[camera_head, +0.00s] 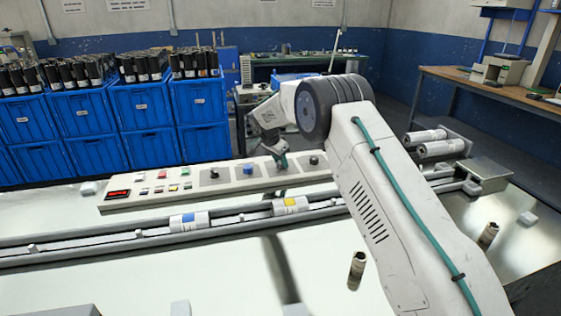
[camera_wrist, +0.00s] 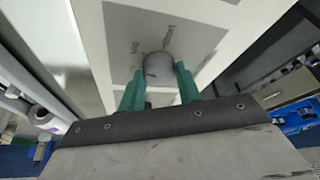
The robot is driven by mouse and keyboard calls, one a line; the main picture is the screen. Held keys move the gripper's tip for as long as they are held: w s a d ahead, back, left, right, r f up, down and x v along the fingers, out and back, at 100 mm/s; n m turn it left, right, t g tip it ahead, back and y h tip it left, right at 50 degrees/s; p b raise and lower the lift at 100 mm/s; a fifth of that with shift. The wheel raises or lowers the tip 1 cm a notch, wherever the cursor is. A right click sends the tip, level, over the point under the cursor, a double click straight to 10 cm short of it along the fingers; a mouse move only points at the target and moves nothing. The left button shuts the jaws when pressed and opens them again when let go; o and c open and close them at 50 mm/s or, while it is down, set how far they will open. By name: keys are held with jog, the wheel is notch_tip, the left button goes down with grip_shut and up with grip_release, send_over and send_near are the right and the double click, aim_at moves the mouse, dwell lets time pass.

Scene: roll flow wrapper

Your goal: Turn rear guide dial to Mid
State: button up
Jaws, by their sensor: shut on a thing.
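My gripper (camera_head: 281,161) is at the long control panel (camera_head: 130,203) in the head view, over the dial between the blue knob (camera_head: 248,169) and the black right-end knob (camera_head: 314,160). In the wrist view, the green fingers of my gripper (camera_wrist: 159,78) are shut on a round grey dial (camera_wrist: 157,64), one on each side. The dial sits on a grey square plate (camera_wrist: 120,25) with small labels around it, too blurred to read surely. Its pointer mark cannot be made out clearly. In the head view the gripped dial is mostly hidden by my gripper.
A rail with labelled rolls (camera_head: 188,221) runs in front of the panel. Rollers (camera_head: 437,147) and a metal box (camera_head: 484,174) stand at the right. Small dark cylinders (camera_head: 357,265) stand on the table. Blue crates (camera_head: 140,105) are stacked behind.

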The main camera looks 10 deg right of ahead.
jog(key=shift+a+f+m+g, duration=0.1)
jog(key=shift+m+g, duration=0.3)
jog(key=shift+m, duration=0.7)
jog(key=o, duration=1)
jog(key=shift+c, duration=0.2)
jog(key=v, duration=0.7)
jog(key=shift+a+r, duration=0.3)
jog(key=shift+r, duration=0.1)
